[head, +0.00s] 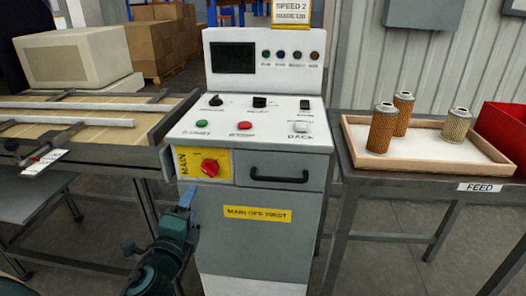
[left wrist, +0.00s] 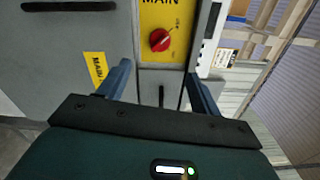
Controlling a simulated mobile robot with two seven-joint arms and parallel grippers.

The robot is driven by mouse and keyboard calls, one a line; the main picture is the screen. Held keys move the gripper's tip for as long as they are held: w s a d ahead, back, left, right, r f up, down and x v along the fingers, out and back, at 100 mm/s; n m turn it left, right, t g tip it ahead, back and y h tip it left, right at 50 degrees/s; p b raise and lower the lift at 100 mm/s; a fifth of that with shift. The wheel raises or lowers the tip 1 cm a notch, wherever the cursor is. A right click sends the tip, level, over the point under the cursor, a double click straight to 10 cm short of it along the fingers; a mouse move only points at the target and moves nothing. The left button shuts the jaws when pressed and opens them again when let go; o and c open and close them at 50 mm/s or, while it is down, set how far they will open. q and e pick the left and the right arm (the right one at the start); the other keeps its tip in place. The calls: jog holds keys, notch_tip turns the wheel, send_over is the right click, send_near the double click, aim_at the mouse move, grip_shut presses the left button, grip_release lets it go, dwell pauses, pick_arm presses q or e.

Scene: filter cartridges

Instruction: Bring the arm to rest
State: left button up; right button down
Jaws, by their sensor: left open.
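My left gripper (head: 187,200) is open and empty, just in front of the grey control cabinet (head: 250,265) and below its yellow MAIN panel. In the left wrist view, my left gripper's two blue fingers (left wrist: 158,72) stand apart with nothing between them. The red MAIN knob (head: 209,167) is on the yellow panel, above and right of the fingers in the head view. It also shows in the left wrist view (left wrist: 160,40), beyond the fingertips and not touched. My right gripper is not in view.
The cabinet has a dark screen (head: 233,56), several buttons and a black handle (head: 279,175). On the right, a wooden tray (head: 350,150) holds three filter cartridges, beside a red bin (head: 505,135). A conveyor (head: 75,120) is on the left. The floor right of the cabinet is clear.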

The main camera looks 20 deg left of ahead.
pick_arm(q)
jog(key=s+d+f+n+g+h, duration=0.3)
jog(key=s+d+f+n+h, duration=0.25)
jog(key=s+d+f, duration=0.35)
jog(key=s+d+n+h, duration=0.3)
jog(key=s+d+n, duration=0.3)
jog(key=d+n, duration=0.35)
jog(key=r+g+p, duration=0.1)
jog(key=p, duration=0.4)
jog(key=r+g+p, duration=0.1)
jog(key=p, duration=0.4)
jog(key=r+g+p, duration=0.1)
jog(key=p, duration=0.5)
jog(key=shift+w+a+r+m+g+y, duration=0.2)
jog(key=shift+w+m+g+y, duration=0.1)
jog(key=shift+g+y, duration=0.1)
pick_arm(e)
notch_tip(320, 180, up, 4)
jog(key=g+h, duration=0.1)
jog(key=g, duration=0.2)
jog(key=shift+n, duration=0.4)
